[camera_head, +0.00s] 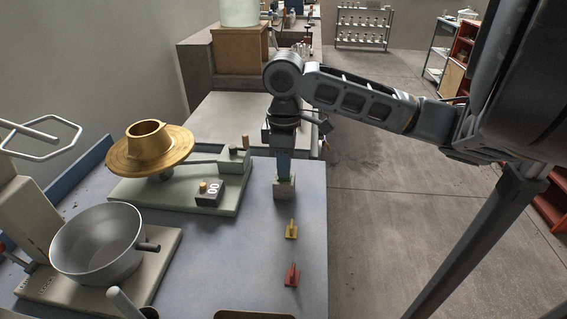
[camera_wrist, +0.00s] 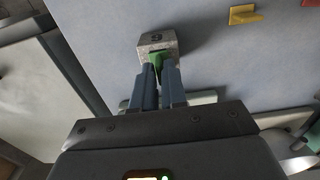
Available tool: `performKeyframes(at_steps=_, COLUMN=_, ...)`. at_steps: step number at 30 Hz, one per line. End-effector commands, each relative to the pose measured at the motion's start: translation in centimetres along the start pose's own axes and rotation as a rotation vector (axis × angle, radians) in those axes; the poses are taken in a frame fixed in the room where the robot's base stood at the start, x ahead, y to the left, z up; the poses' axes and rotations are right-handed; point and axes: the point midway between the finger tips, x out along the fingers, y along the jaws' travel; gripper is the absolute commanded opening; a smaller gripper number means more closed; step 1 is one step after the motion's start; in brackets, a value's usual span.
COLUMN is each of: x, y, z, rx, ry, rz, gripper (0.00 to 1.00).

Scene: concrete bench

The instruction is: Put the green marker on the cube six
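The cube six (camera_wrist: 157,40) is a grey speckled block with a dark digit on its face. In the head view the cube (camera_head: 284,189) sits on the blue-grey bench top near its right side. The green marker (camera_wrist: 156,58) is at the cube, between my fingertips, and seems to touch it. My gripper (camera_wrist: 159,70) points at the cube with its two blue-grey fingers close on either side of the marker. In the head view my gripper (camera_head: 284,172) is directly above the cube, and the marker is hidden there.
A yellow marker (camera_head: 291,230) and a red marker (camera_head: 292,275) stand nearer on the bench. To the left are a grey-green base (camera_head: 135,190) with a brass wheel (camera_head: 135,160), a dark block with digits (camera_head: 209,193) and a metal bowl (camera_head: 97,245). The bench's right edge is close.

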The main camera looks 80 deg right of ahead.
Motion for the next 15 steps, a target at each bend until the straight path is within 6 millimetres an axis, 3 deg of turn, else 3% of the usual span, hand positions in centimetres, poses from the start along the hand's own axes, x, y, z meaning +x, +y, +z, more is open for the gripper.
performKeyframes(at_steps=5, x=-0.04, y=0.01, z=0.0, rx=0.0, ry=0.0, rz=0.0, gripper=0.3)
performKeyframes(at_steps=15, x=-0.62, y=0.03, z=0.01, rx=0.0, ry=0.0, rz=0.001, gripper=0.3)
